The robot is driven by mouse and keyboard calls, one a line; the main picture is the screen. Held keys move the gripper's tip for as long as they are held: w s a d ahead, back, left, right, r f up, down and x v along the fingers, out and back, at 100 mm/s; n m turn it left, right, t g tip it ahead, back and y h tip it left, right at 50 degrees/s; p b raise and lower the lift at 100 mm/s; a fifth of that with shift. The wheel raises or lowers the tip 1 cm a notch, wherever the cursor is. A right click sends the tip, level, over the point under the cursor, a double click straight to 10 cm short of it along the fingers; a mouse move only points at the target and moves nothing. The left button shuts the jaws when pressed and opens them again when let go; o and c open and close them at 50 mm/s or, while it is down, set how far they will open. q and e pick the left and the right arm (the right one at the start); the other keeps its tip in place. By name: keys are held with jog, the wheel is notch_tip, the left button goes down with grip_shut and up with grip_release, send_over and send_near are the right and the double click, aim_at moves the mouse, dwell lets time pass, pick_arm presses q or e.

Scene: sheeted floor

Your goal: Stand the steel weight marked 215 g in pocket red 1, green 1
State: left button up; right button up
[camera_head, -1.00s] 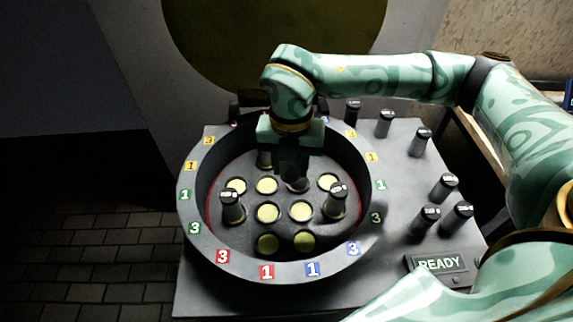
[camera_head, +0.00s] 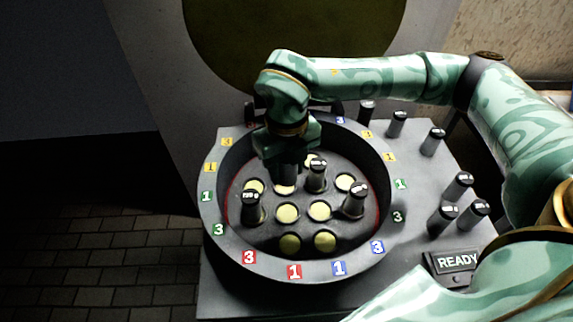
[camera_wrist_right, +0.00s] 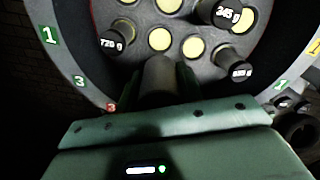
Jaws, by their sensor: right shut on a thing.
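My right gripper (camera_head: 288,160) is shut on a grey steel weight, low inside the round bowl (camera_head: 231,247). The held weight shows between the fingers in the wrist view (camera_wrist_right: 160,76); its mark is hidden. It is over the back-left pockets; I cannot tell whether it touches the floor of the bowl. The rim carries a red 1 (camera_head: 294,271) at the front and green 1 labels at left (camera_head: 206,196) and right (camera_head: 401,184). My left gripper is not in view.
In the bowl stand the 720 g weight (camera_head: 251,208), the 345 g weight (camera_wrist_right: 225,16) and another weight (camera_head: 355,202) at the right. Several round yellow pockets (camera_head: 287,212) are empty. More weights (camera_head: 458,186) stand on the right of the table, behind the READY panel (camera_head: 457,262).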

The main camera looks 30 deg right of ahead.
jog(key=b, duration=0.5)
send_over(287, 213)
notch_tip(287, 213, down, 11)
jog(key=shift+r, duration=0.2)
jog(key=shift+f, duration=0.85)
jog(key=shift+p, duration=0.45)
jog(key=shift+f, duration=0.6)
jog(key=o, duration=1.2)
notch_tip(287, 213, up, 16)
jog(key=p, duration=0.4)
jog(key=shift+r+p, duration=0.15)
jog(key=shift+p, duration=0.2)
